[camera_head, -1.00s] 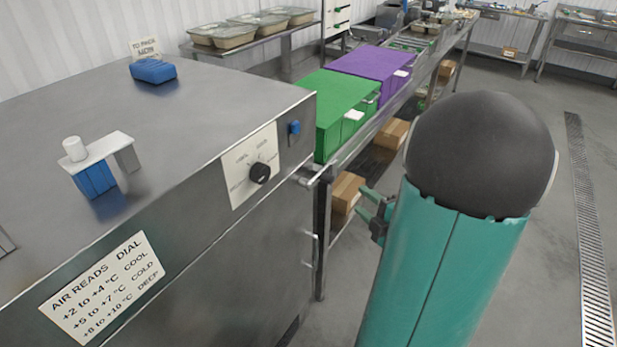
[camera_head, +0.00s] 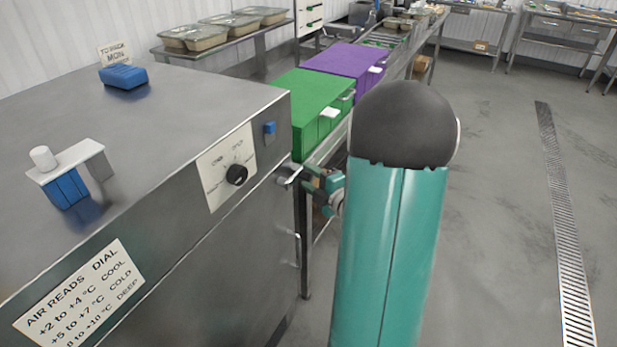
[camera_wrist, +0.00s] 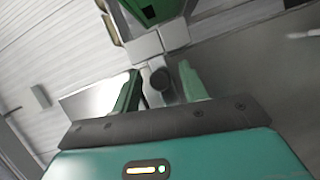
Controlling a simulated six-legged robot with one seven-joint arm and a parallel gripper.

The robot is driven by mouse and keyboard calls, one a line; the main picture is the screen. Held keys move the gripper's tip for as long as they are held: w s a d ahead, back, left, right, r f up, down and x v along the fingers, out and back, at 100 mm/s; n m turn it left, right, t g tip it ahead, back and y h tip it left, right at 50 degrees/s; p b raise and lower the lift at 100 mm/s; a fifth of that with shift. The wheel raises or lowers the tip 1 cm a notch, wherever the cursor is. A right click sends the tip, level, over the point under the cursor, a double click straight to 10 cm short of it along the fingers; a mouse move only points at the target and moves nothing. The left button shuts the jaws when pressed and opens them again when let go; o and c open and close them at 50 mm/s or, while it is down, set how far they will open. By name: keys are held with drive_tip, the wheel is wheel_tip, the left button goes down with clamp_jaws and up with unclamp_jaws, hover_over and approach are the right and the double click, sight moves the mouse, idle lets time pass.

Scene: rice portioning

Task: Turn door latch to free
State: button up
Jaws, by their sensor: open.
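The door latch (camera_head: 288,174) is a small metal lever at the top right edge of the steel cabinet's door (camera_head: 215,270). My gripper (camera_head: 308,179) is open right beside it, its fingers pointing at the latch and partly overlapping it. In the wrist view, my two green fingers (camera_wrist: 163,88) stand apart with a pale metal piece and a dark round end (camera_wrist: 159,78) between or just beyond them, seemingly the latch. I cannot tell whether either finger touches it. A vertical metal door handle (camera_head: 295,249) sits lower on the door.
Green (camera_head: 309,112) and purple (camera_head: 343,63) boxes stand on a steel bench behind. The floor on the right is clear.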

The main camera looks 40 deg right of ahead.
drive_tip(key=shift+w, duration=0.45)
drive_tip(key=shift+f, duration=0.1)
clamp_jaws()
